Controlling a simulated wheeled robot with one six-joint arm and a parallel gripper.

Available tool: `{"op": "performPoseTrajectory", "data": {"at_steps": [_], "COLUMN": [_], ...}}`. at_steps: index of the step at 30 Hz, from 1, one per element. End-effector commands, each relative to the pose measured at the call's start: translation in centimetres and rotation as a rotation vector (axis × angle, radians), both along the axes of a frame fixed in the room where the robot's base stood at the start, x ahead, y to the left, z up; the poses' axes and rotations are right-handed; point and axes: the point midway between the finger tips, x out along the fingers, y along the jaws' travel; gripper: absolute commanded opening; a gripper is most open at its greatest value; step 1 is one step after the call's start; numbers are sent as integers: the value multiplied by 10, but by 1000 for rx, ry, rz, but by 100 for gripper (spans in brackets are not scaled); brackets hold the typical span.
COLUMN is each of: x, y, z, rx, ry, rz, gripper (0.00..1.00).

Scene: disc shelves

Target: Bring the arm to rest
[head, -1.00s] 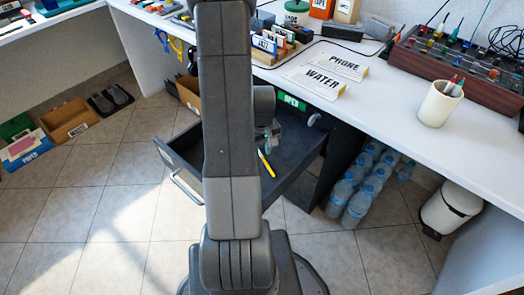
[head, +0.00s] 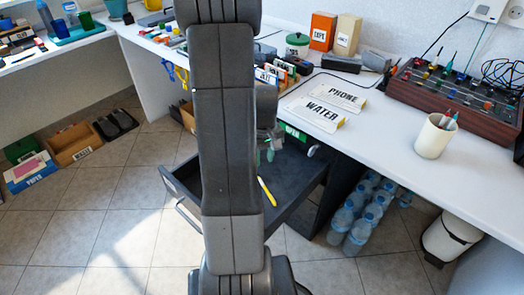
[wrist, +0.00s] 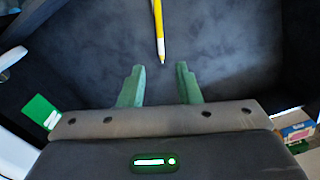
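My arm (head: 226,130) stands upright across the middle of the head view and hides part of the desk and drawer. My gripper (wrist: 160,86) is open in the wrist view, with its two green fingers apart and nothing between them. A yellow pen (wrist: 158,30) lies on the dark drawer floor beyond the fingertips, apart from them. In the head view the pen (head: 267,190) lies in the open drawer (head: 300,203), and the gripper is partly hidden behind my arm, over the drawer.
The white desk (head: 400,105) carries a pen cup (head: 436,136), PHONE (head: 343,97) and WATER (head: 318,114) signs, and a control panel (head: 460,90). Water bottles (head: 360,215) stand under it. Boxes (head: 75,145) sit on the floor at left. Tiled floor is clear at lower left.

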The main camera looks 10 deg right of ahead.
Motion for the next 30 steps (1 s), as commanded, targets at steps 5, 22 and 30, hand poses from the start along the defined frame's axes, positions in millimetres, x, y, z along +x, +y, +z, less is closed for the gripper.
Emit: {"op": "performPoseTrajectory", "data": {"at_steps": [5, 22, 30], "x": [0, -1, 0], "y": [0, 0, 0], "z": [-12, -122, -93], "rx": [0, 0, 0], "ry": [3, 3, -2], "rz": [0, 0, 0], "gripper": [30, 30, 30]}}
